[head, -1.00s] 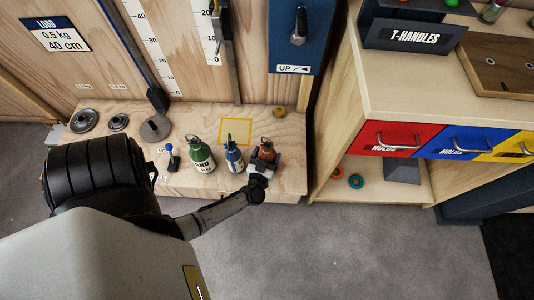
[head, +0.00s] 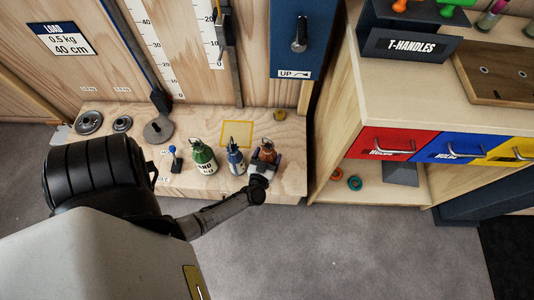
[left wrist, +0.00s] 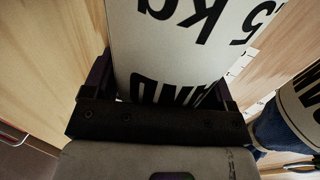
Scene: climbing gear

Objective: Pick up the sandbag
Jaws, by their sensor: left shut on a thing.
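A sandbag (head: 267,145) with an orange-brown top and a ring on it is at the right of the low wooden ledge. My left gripper (head: 264,165) is shut on it from the front. In the left wrist view the white label of the sandbag (left wrist: 180,50), with parts of "5 kg" and "SAND" upside down, fills the space between the dark fingers (left wrist: 155,95). I cannot tell whether its base touches the ledge. My right gripper is not in view.
A blue bag (head: 236,158) stands close to the left, then a green bag (head: 203,158) and a small blue-topped peg (head: 173,158). A yellow square outline (head: 236,133) lies behind them. The wooden cabinet (head: 335,140) stands close on the right.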

